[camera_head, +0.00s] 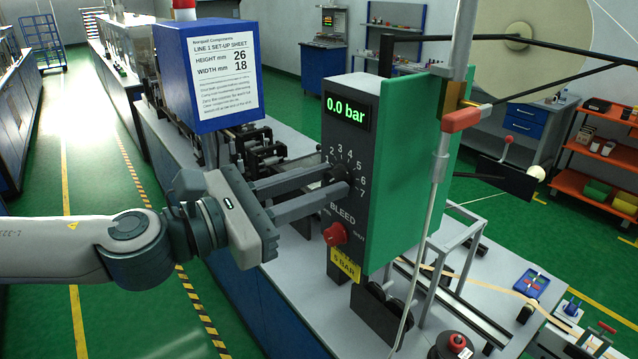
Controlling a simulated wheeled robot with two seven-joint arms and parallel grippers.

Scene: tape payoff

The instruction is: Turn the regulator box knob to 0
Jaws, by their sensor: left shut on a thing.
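The regulator box (408,182) is green with a dark front panel, and its display (347,110) reads 0.0 bar. The black regulator knob (340,176) sits amid a printed scale with the numbers 1 to 7 showing. My left gripper (338,184) reaches in from the left, its two fingers closed on the knob. The fingers hide part of the knob, its pointer and the low end of the scale. My right gripper is not in view.
A red bleed knob (335,234) sits just below the fingers, above a yellow label (344,266). A blue box with a set-up sheet (222,75) stands behind my left gripper. A red-ended lever (462,120) and a pole stand at the right of the regulator box.

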